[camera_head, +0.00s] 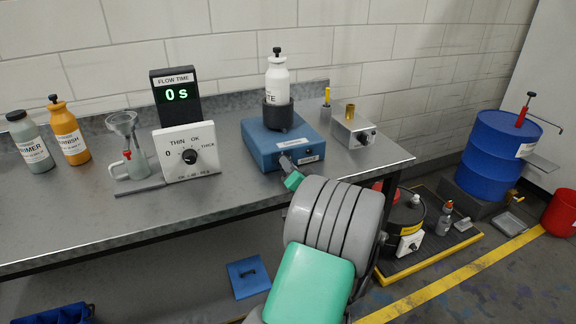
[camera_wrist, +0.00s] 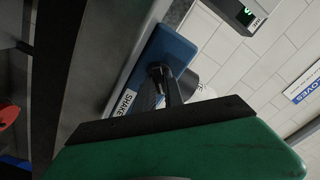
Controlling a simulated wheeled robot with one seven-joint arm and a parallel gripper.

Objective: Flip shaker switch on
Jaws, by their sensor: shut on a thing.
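The blue shaker (camera_head: 262,150) stands on the steel bench, with a black cup (camera_head: 278,116) on top holding an upright white bottle (camera_head: 278,82). My gripper (camera_head: 285,162) reaches the front face of the shaker from below right. In the wrist view my gripper (camera_wrist: 165,84) is shut at the blue front face (camera_wrist: 176,50), beside the white SHAKE label (camera_wrist: 122,102). It is shut on the small dark shaker switch, which the fingers mostly hide. I cannot tell the switch's position.
The bench's front edge (camera_head: 130,237) runs below the shaker. A white dial box (camera_head: 188,165) stands to the left and a grey box (camera_head: 350,132) with a brass cup to the right. A black drum (camera_head: 402,216) is on the floor at right.

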